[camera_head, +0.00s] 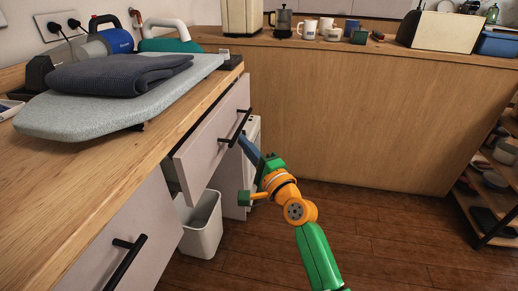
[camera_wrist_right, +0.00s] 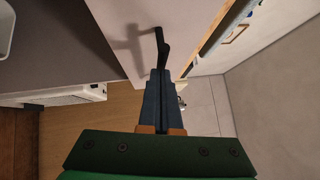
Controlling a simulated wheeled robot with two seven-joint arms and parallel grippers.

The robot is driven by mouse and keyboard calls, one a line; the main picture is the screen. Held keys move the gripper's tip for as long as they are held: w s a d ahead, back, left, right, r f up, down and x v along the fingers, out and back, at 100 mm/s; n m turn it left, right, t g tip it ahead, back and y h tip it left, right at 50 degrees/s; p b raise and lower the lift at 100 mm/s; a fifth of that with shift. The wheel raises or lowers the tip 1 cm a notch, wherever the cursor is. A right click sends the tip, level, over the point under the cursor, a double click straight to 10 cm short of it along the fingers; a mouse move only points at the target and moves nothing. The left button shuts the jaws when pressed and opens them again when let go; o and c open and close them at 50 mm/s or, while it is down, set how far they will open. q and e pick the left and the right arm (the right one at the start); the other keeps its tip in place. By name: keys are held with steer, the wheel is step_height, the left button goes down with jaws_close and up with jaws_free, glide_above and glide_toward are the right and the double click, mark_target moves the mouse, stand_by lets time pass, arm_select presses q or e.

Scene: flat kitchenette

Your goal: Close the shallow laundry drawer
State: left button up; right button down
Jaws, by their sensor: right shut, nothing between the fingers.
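The shallow laundry drawer (camera_head: 207,143) is under the wooden counter in the head view, its pale front standing out from the cabinet, partly open. Its black bar handle (camera_head: 236,127) is on the front; the handle also shows in the wrist view (camera_wrist_right: 161,45). My right gripper (camera_head: 243,141) is shut and empty, its blue fingertips close to the handle. In the wrist view the fingertips (camera_wrist_right: 158,73) point at the drawer front (camera_wrist_right: 125,35), just by the handle's near end; I cannot tell whether they touch. My left gripper is not in view.
A pale ironing board (camera_head: 110,100) with a folded dark cloth (camera_head: 118,73) lies on the counter. A white bin (camera_head: 201,224) stands on the floor below the drawer. Another drawer front with a black handle (camera_head: 125,262) is at lower left. The wooden floor (camera_head: 400,250) to the right is clear.

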mark_target(222, 134)
steer(key=shift+w+a, duration=0.2)
steer(key=shift+a, duration=0.55)
steer(key=shift+w+a, duration=0.15)
steer(key=shift+a, duration=0.55)
steer(key=shift+w+a, duration=0.2)
steer(key=shift+a, duration=0.55)
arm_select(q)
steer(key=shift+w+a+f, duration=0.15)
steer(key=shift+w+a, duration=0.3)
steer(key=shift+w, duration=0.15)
arm_select(e)
steer(key=shift+r, duration=0.1)
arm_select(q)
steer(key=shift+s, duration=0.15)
